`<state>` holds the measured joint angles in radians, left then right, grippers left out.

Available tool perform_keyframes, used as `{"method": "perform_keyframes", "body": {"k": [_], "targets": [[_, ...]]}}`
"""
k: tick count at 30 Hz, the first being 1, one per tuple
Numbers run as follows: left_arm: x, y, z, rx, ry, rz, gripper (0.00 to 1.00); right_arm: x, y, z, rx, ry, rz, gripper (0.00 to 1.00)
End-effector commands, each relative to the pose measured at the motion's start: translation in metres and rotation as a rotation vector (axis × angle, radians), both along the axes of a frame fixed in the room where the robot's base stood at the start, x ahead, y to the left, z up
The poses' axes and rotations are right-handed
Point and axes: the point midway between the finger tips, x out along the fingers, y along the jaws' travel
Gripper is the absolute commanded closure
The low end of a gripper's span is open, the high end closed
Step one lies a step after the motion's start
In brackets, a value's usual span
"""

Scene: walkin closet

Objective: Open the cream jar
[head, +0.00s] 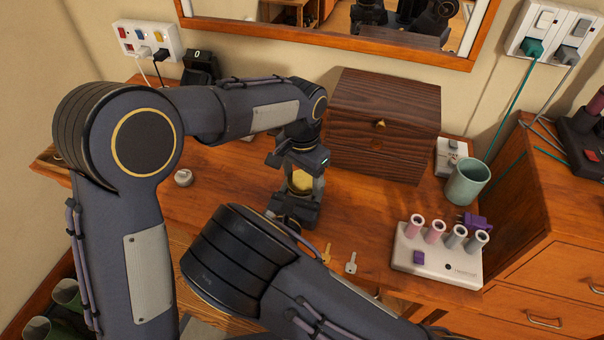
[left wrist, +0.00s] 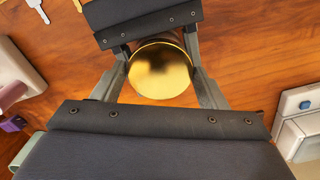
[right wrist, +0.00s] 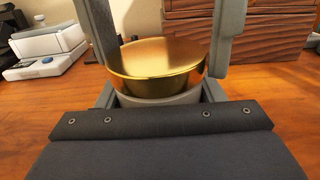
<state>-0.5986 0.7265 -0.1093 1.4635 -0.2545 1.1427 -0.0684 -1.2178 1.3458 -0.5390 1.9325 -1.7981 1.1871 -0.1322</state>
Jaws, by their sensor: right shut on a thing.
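The cream jar (head: 301,181) stands upright near the middle of the table, with a shiny gold lid on a pale body. The lid fills the middle of the left wrist view (left wrist: 160,70) and shows from the side in the right wrist view (right wrist: 160,62). My right gripper (head: 295,205) is shut on the jar's body, below the lid. My left gripper (head: 304,168) points down from above, open, with its fingers on either side of the lid. Whether they touch the lid is hard to tell. Much of the jar's body is hidden by the grippers.
A dark wooden box (head: 384,125) stands behind the jar. Two keys (head: 351,263) lie in front, beside my right arm. A white holder with several tubes (head: 437,258) and a green cup (head: 467,182) stand to the right. A small round white item (head: 183,178) lies left.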

Motion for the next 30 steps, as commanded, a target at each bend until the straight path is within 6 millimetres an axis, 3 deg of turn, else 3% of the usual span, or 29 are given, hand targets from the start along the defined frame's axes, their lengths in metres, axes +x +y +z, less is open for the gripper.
{"method": "perform_keyframes", "body": {"k": [6,15,22,23,27,30], "targets": [[0.0002,0.0001,0.0005,0.0,-0.001,0.002,0.61,0.0002,-0.0001,0.0007,0.0,-0.002,0.0,1.0],[0.0003,-0.0003,0.0008,0.0,-0.002,0.281,0.62,0.0002,-0.0002,0.0007,0.0,-0.002,-0.001,1.0],[0.0004,-0.0001,0.0008,-0.001,-0.002,0.289,0.62,0.0001,-0.0001,0.0007,0.0,-0.002,-0.001,1.0],[0.0004,-0.0001,0.0009,-0.001,-0.002,0.289,0.33,0.0001,-0.0001,0.0006,0.0,-0.002,0.0,1.0],[0.0004,-0.0001,0.0008,-0.001,-0.002,0.288,0.15,0.0001,-0.0001,0.0006,-0.001,-0.002,0.0,1.0],[0.0004,0.0,0.0007,0.0,-0.001,0.288,0.13,0.0001,-0.0001,0.0006,-0.001,-0.002,0.0,1.0]]}}
